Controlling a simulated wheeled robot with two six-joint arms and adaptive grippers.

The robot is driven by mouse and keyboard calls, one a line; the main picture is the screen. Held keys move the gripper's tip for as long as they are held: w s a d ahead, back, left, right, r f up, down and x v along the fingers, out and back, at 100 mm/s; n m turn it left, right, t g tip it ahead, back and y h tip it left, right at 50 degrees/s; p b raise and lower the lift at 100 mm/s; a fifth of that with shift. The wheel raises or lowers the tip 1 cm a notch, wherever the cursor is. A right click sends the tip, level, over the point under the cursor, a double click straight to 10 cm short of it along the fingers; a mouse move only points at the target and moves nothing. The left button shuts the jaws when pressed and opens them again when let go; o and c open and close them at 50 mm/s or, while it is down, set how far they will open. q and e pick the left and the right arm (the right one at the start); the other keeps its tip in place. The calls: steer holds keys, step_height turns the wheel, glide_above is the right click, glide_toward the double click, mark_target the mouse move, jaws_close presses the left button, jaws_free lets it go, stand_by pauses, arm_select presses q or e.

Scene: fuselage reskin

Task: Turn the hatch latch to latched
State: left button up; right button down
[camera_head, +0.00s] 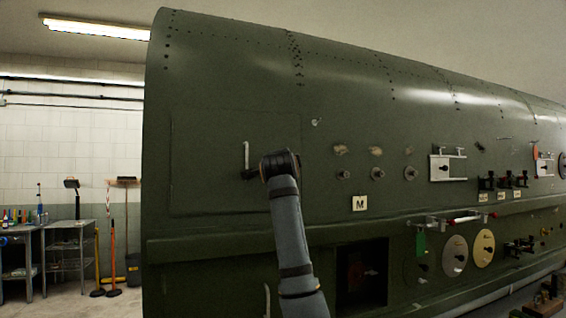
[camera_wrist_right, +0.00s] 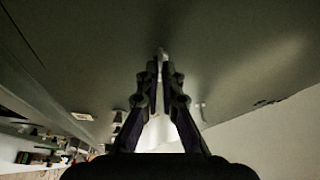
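The hatch (camera_head: 205,150) is a faintly outlined rectangular panel on the green fuselage side. Its latch is a pale bar handle (camera_head: 246,152) standing near upright at the panel's right part. My right gripper (camera_head: 249,174) reaches it from the right, with its fingertips at the handle's lower end. In the right wrist view, my right gripper's fingers (camera_wrist_right: 160,68) are nearly together, and a pale end of the latch handle (camera_wrist_right: 163,53) shows at the tips. They look shut on it; the fingers hide the rest of the handle. My left gripper is not in view.
A small hook (camera_head: 316,122) sits right of the hatch. An "M" plate (camera_head: 360,203), knobs and latches line the fuselage to the right. A dark square opening (camera_head: 361,272) lies below. Workbenches (camera_head: 68,240) and brooms stand at the far left.

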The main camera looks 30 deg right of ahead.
steer(key=shift+m+g+p, duration=0.4)
steer(key=shift+m+g, duration=0.2)
steer(key=shift+m, duration=0.8)
steer(key=c, duration=1.5)
jaws_free()
steer(key=shift+c, duration=0.2)
steer(key=v, duration=1.2)
steer(key=shift+d+r, duration=0.1)
